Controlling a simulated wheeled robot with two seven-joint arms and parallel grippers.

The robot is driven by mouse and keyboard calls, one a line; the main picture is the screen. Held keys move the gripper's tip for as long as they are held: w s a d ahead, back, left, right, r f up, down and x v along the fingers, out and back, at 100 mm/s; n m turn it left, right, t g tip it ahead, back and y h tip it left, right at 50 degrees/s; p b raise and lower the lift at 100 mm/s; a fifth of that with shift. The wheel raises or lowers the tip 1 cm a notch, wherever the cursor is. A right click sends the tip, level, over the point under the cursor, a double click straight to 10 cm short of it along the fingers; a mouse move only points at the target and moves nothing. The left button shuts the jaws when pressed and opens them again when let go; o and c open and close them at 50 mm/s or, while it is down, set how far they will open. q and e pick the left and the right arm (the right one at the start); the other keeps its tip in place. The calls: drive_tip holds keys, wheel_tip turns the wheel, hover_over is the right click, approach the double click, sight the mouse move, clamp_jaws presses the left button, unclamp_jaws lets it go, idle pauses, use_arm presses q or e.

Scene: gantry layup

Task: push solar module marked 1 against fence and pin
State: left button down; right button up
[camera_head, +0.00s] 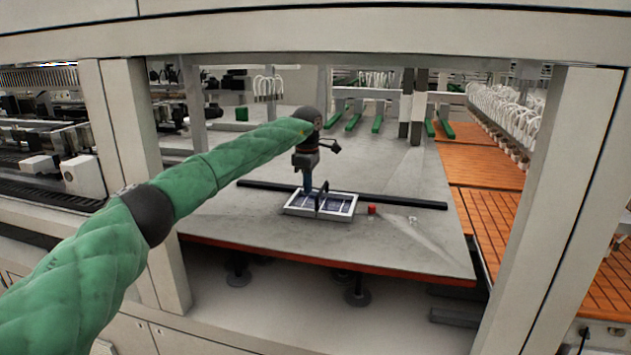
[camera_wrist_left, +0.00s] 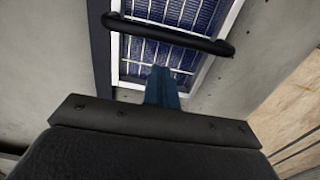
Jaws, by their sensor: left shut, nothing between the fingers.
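The solar module (camera_head: 338,204), a small panel with a white frame and dark blue cells, lies flat on the grey table in the head view. A black handle bar stands over its middle. No number on it is readable. The fence (camera_head: 408,202), a long black bar, runs along its far side; in the wrist view the fence (camera_wrist_left: 98,45) lies close along the left frame edge of the module (camera_wrist_left: 165,50), and I cannot tell if they touch. My left gripper (camera_head: 307,188) points down at the module, beside the handle. Its blue fingers (camera_wrist_left: 162,78) are shut and empty.
A small red block (camera_head: 371,209) and a small pale piece (camera_head: 412,219) sit on the table (camera_head: 260,222) right of the module. Gantry posts (camera_head: 558,190) frame the opening on both sides, with a beam across the top.

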sight(330, 207)
use_arm(q)
drive_tip(key=shift+s+d+r+p, duration=0.15)
drive_tip(key=shift+s+d+p, duration=0.15)
drive_tip(key=shift+d, duration=0.2)
drive_tip(key=shift+s+d+r+p, duration=0.15)
drive_tip(key=shift+s+d, duration=0.1)
drive_tip(key=shift+d, duration=0.25)
drive_tip(key=shift+d+f, duration=0.2)
drive_tip(key=shift+f, duration=0.05)
use_arm(e)
drive_tip(key=f, duration=0.1)
drive_tip(key=s+d+f, duration=0.1)
drive_tip(key=f, duration=0.1)
drive_tip(key=shift+d, duration=0.1)
use_arm(q)
drive_tip(key=shift+r, duration=0.1)
drive_tip(key=shift+d, duration=0.2)
drive_tip(key=d+b, duration=0.1)
drive_tip(key=s+d+b, duration=0.1)
drive_tip(key=d, duration=0.1)
drive_tip(key=shift+s+d+b, duration=0.15)
drive_tip(key=shift+d+b, duration=0.15)
drive_tip(key=shift+b, duration=0.05)
drive_tip(key=shift+d, duration=0.2)
use_arm(e)
wheel_tip(330, 207, up, 6)
drive_tip(key=w+a, duration=0.1)
drive_tip(key=a, duration=0.1)
drive_tip(key=shift+w+r, duration=0.25)
drive_tip(key=shift+w, duration=0.1)
